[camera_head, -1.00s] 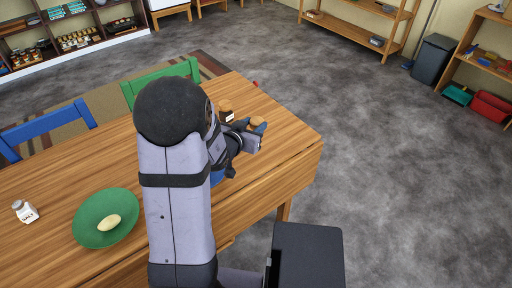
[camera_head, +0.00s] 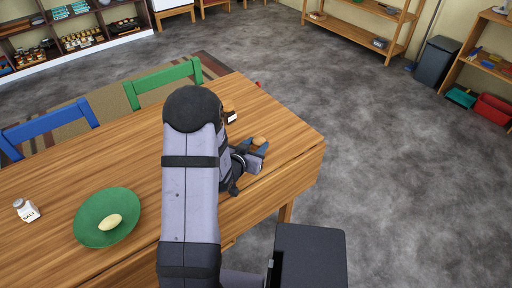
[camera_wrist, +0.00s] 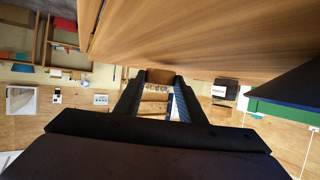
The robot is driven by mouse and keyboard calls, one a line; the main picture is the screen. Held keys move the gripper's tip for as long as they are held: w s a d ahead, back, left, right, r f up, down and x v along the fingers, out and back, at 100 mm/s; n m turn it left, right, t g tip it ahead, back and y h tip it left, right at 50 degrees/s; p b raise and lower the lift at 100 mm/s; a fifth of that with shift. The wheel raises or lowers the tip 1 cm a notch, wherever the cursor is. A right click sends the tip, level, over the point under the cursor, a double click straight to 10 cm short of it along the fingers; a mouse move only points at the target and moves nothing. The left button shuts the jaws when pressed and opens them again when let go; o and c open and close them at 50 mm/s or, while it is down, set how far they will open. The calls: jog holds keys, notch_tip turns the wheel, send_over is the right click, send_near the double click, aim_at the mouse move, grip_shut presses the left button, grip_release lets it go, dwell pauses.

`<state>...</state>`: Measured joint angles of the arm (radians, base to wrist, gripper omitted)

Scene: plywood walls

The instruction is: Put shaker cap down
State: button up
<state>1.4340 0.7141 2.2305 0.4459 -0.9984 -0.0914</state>
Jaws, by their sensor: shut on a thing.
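My gripper (camera_head: 257,148) is shut on a brown, wood-coloured shaker cap (camera_head: 260,140), above the right part of the wooden table. In the wrist view the cap (camera_wrist: 160,76) sits between the tips of my gripper (camera_wrist: 159,82). Whether the cap touches the table is unclear. A dark brown shaker with a white label (camera_head: 231,117) stands on the table behind my gripper. It also shows in the wrist view (camera_wrist: 223,90), to the right of the fingers and apart from them.
The wooden table (camera_head: 285,150) is bare around my gripper, with its right edge close by. A green plate (camera_head: 88,233) holding a pale oval item (camera_head: 110,222) and a white salt shaker (camera_head: 27,210) are at the left. Green (camera_head: 165,82) and blue (camera_head: 50,125) chairs stand behind.

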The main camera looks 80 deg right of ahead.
jog(key=shift+f, duration=0.5)
jog(key=shift+f, duration=0.15)
jog(key=o, duration=1)
